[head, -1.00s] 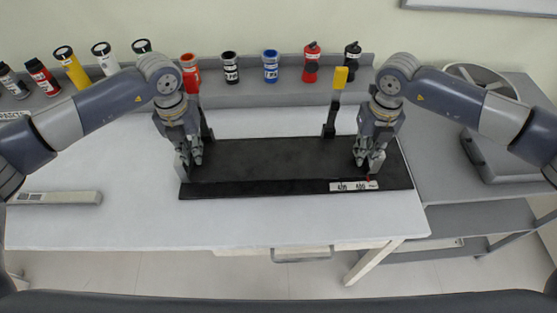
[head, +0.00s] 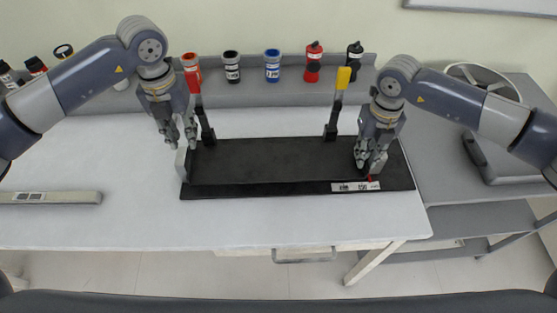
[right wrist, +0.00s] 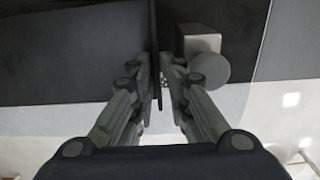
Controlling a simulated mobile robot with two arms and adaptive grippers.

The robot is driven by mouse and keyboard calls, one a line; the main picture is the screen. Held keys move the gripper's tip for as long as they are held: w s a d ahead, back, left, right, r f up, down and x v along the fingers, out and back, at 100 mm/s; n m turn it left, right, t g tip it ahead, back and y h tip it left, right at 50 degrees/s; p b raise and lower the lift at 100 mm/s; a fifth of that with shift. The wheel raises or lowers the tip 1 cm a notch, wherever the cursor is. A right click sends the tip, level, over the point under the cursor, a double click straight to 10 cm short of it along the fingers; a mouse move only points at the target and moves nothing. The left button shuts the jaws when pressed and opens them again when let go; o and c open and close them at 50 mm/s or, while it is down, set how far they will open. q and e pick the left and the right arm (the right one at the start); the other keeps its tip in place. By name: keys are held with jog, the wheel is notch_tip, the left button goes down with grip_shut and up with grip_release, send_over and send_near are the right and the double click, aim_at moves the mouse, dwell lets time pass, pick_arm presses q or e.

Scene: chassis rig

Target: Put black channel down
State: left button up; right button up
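The black channel (head: 275,160) lies long and level across the white table in the head view, its front wall facing me. A label strip sits at its front right. My right gripper (head: 369,168) is at the channel's right end. In the right wrist view its fingers (right wrist: 158,80) come close together on both sides of a thin dark upright wall and look shut on it. Whether the channel's underside rests flat is hidden.
Clamps with a red handle (head: 193,82) and a yellow handle (head: 343,77) stand behind the channel. Several bottles, including a blue one (head: 272,66), line the back shelf. A grey bar (head: 50,198) lies at left. The white table (head: 130,215) is clear in front.

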jog(key=shift+r, duration=4)
